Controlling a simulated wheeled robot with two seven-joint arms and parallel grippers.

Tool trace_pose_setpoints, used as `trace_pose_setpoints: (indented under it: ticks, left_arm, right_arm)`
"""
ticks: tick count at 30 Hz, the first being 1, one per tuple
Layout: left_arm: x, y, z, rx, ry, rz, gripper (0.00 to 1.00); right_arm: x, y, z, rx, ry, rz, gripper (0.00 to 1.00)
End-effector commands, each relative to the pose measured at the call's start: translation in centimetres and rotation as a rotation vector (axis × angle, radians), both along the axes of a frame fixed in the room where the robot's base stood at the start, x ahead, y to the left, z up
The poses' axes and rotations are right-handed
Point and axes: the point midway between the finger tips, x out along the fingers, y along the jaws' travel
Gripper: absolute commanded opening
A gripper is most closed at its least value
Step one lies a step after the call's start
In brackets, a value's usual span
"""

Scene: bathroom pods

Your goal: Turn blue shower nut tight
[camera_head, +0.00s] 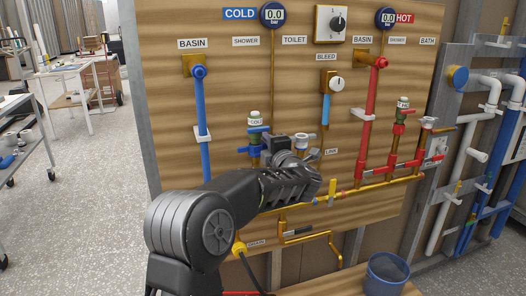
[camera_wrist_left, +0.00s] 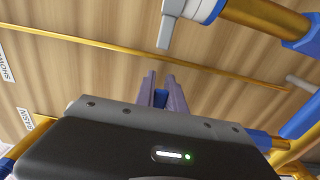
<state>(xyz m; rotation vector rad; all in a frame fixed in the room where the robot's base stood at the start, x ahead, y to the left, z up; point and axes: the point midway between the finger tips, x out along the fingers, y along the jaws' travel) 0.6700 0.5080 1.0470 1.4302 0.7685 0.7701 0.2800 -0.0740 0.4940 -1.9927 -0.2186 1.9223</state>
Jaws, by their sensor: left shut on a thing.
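My left arm comes in from the lower left in the head view and reaches up to the board. Its gripper (camera_head: 277,146) is at the cold shower fitting, beside the blue parts (camera_head: 254,151) under the "COLD" tag. The arm's own links hide much of the contact there. In the left wrist view the two fingers (camera_wrist_left: 162,92) are close together, with a blue piece, the blue shower nut (camera_wrist_left: 160,98), between them. The gripper is shut on it. How tight the nut sits cannot be seen. My right gripper is not in view.
The wooden board (camera_head: 320,90) carries a blue basin pipe (camera_head: 201,110) on the left, a bleed knob (camera_head: 336,84) and a red pipe (camera_head: 372,100) on the right. A brass pipe (camera_head: 372,187) runs low across it. A blue bucket (camera_head: 386,272) stands at lower right.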

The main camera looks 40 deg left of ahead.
Motion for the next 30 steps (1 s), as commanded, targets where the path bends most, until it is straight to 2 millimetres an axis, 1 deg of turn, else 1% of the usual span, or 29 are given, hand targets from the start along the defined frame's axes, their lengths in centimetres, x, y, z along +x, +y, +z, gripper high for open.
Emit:
trace_pose_setpoints:
  ticks: [1, 10, 11, 18, 19, 26, 30]
  left_arm:
    - [-0.12, -0.07, -0.35, -0.001, -0.003, -0.021, 0.0]
    - [0.01, -0.28, -0.03, 0.0, 0.001, -0.04, 0.0]
    - [0.01, -0.28, -0.03, -0.001, 0.002, -0.04, 0.15]
    - [-0.01, -0.25, -0.02, 0.0, 0.001, -0.039, 0.35]
    - [-0.01, -0.25, -0.02, 0.0, 0.001, -0.039, 0.36]
    - [-0.04, -0.26, 0.0, 0.0, 0.001, -0.038, 0.36]
    - [-0.43, -0.81, -0.02, -0.001, 0.001, -0.039, 0.36]
  right_arm:
    - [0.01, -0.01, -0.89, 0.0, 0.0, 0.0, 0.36]
    - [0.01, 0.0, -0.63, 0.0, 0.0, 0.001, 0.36]
    - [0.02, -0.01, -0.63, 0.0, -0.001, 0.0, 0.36]
    - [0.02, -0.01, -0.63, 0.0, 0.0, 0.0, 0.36]
    - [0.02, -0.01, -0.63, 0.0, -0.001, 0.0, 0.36]
    - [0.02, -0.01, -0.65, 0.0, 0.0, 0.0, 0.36]
    - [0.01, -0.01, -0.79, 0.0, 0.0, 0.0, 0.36]
